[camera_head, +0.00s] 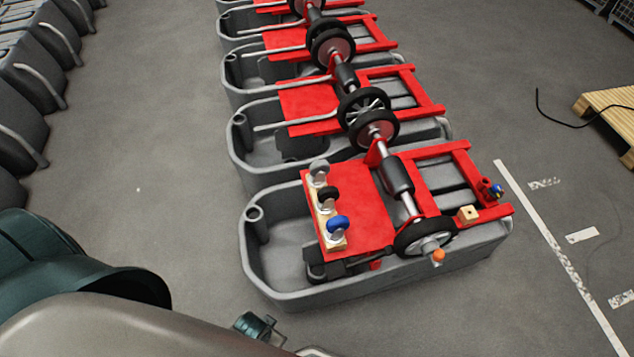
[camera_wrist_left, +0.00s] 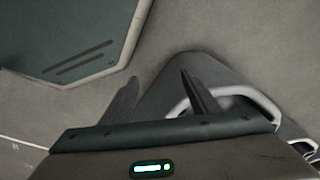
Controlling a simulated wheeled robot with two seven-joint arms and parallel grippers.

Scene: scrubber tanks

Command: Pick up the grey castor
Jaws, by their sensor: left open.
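The grey castor (camera_head: 319,170) stands at the far end of a short row of castors on a wooden strip (camera_head: 326,222). The strip lies on the red plate (camera_head: 355,205) of the nearest grey tank (camera_head: 285,287). A black castor (camera_head: 328,195) and a blue castor (camera_head: 338,224) stand nearer in the same row. My left gripper (camera_wrist_left: 160,88) is open and empty in the left wrist view, well away from the castors. My left arm crosses the lower left of the head view. My right gripper is not in view.
More tanks with red frames (camera_head: 310,100) stand in a row behind. Other grey tanks (camera_head: 35,75) line the left edge. A wheel (camera_head: 425,237) and a wooden block (camera_head: 467,214) sit at the near tank's right. A pallet (camera_head: 610,110) is far right. Floor between the rows is clear.

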